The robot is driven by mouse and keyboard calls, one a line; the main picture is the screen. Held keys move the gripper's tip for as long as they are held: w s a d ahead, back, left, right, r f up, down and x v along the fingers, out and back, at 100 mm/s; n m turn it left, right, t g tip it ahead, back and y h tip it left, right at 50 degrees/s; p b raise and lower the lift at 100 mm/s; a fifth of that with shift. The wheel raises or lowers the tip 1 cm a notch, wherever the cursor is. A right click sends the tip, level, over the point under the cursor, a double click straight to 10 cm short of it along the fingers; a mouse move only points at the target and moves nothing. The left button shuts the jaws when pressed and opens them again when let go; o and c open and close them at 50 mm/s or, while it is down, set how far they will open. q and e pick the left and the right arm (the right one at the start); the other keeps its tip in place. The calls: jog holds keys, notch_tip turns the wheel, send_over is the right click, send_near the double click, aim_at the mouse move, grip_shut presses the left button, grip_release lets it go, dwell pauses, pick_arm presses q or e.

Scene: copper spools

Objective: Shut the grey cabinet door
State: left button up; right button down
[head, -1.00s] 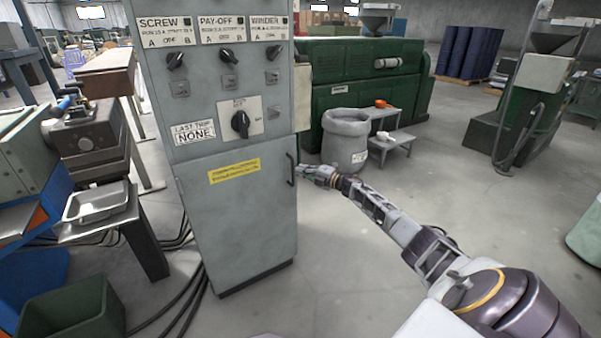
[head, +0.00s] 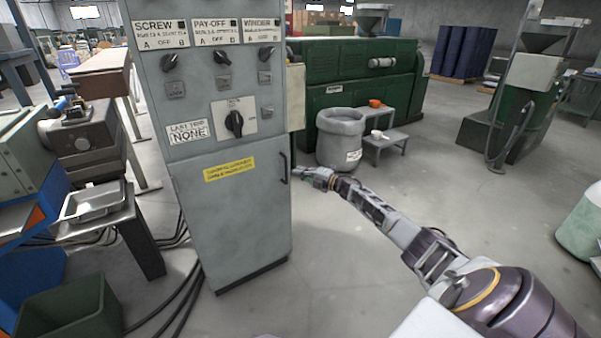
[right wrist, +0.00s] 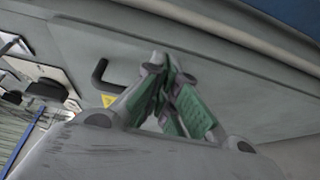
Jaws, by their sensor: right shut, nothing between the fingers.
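The grey cabinet door (head: 232,225) is the lower front panel of the tall grey control cabinet, with a yellow label (head: 229,169) and a dark handle (head: 284,167) near its right edge. It looks flush or nearly flush with the front; a small gap cannot be ruled out. My right gripper (head: 298,171) is shut and empty, just right of the handle, at the door's right side. In the right wrist view its closed fingertips (right wrist: 163,60) lie over the grey panel, with the handle (right wrist: 101,74) to their left; contact is unclear. My left gripper is out of view.
Switches (head: 234,123) sit above the door. A grey bin (head: 341,138) and a small step stand (head: 384,143) are behind my right gripper. Cables (head: 190,300) and a green crate (head: 70,312) lie at the lower left. The floor in front of the door is clear.

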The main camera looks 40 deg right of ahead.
jog(key=s+d, duration=0.3)
jog(key=d, duration=0.6)
jog(key=shift+s+d, duration=0.2)
jog(key=shift+s, duration=0.15)
dwell(0.6)
jog(key=shift+s, duration=0.1)
